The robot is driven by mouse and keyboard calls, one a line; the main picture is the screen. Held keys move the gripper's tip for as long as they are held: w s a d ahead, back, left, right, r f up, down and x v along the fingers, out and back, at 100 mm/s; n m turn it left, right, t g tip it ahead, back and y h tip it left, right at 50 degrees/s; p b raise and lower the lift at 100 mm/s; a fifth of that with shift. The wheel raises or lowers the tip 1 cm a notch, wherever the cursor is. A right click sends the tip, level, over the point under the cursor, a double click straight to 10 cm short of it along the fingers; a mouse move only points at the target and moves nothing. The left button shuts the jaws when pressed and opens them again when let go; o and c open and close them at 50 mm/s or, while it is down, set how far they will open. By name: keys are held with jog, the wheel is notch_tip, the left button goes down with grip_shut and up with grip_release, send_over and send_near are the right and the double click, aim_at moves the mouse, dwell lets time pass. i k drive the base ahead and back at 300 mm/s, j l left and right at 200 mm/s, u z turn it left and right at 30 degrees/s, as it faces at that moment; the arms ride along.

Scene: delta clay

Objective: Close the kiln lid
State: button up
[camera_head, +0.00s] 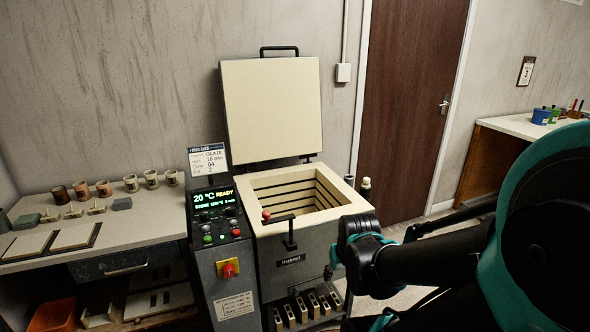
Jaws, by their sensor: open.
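The kiln (306,262) stands in the middle, a square grey body with a pale rim around an open chamber with slatted inner walls. Its lid (273,108) is a pale square slab standing raised, nearly upright, at the back of the kiln. A dark handle (279,50) sits on the lid's top edge. A dark latch bar with a red knob (266,214) is at the kiln's front rim. My gripper (333,268) is low at the kiln's front right corner, well below the lid, and looks empty. Its fingers are small and partly hidden by my arm.
A control panel (219,217) with a lit display stands left of the kiln. A workbench (130,228) with several cups and tiles is at the left. A brown door (413,100) is behind, and another bench (520,125) stands at the right. The chamber opening looks clear.

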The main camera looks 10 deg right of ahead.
aim_at(272, 106)
jog(key=i+l, duration=0.2)
jog(key=l, duration=0.15)
jog(key=i+l+u, duration=0.1)
jog(key=l, duration=0.3)
jog(key=i+l, duration=0.25)
jog(key=l+u, duration=0.05)
jog(key=l, duration=0.05)
